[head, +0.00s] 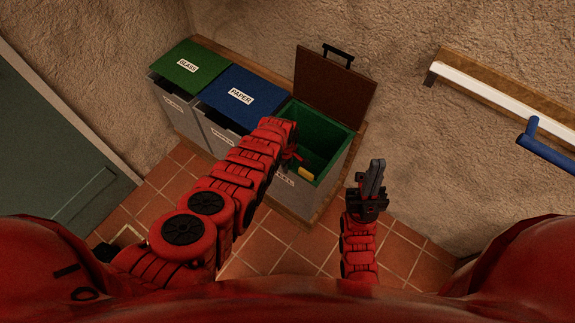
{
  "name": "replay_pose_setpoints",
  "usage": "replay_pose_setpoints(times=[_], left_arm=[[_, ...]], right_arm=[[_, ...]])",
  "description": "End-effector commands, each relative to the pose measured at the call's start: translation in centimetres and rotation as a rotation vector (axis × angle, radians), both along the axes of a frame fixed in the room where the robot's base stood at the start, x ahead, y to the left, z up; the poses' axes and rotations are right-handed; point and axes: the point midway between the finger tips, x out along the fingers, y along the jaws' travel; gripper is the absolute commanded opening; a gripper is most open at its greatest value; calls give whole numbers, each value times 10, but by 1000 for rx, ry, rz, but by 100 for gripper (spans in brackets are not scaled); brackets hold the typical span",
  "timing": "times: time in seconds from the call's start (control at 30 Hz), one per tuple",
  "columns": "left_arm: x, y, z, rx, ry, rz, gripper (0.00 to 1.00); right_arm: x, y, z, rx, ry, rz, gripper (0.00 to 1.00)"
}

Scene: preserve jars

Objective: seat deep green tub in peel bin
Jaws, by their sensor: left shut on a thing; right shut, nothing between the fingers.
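The peel bin (327,189) is the rightmost of three grey bins, and its brown lid (335,88) stands open against the wall. The deep green tub (322,133) shows in the bin's open mouth, its rim near the bin's top edge. Whether it sits fully down is hard to tell. My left gripper (295,156) is shut on the tub at its near left side, partly hidden by my arm. A small yellow piece (307,172) shows beside it. My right gripper (375,172) is shut and empty, right of the bin.
The glass bin's green lid (188,68) and the paper bin's blue lid (241,97) are closed. A wall rail (490,85) and a blue bar (545,148) are at right. Tiled floor (400,245) is open at front right. A green-grey door (45,150) is at left.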

Motion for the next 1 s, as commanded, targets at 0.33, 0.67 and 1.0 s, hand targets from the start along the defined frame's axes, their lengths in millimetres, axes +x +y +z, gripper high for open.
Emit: replay_pose_setpoints(times=[0.33, 0.67, 1.0], left_arm=[[0, 0, -1, 0, 0, 0, 44], [0, 0, -1, 0, 0, 0, 57], [-1, 1, 41, -1, -3, 0, 57]], right_arm=[[0, 0, -1, 0, 0, 0, 0], [0, 0, -1, 0, 0, 0, 0], [0, 0, 42, 0, 0, 0, 0]])
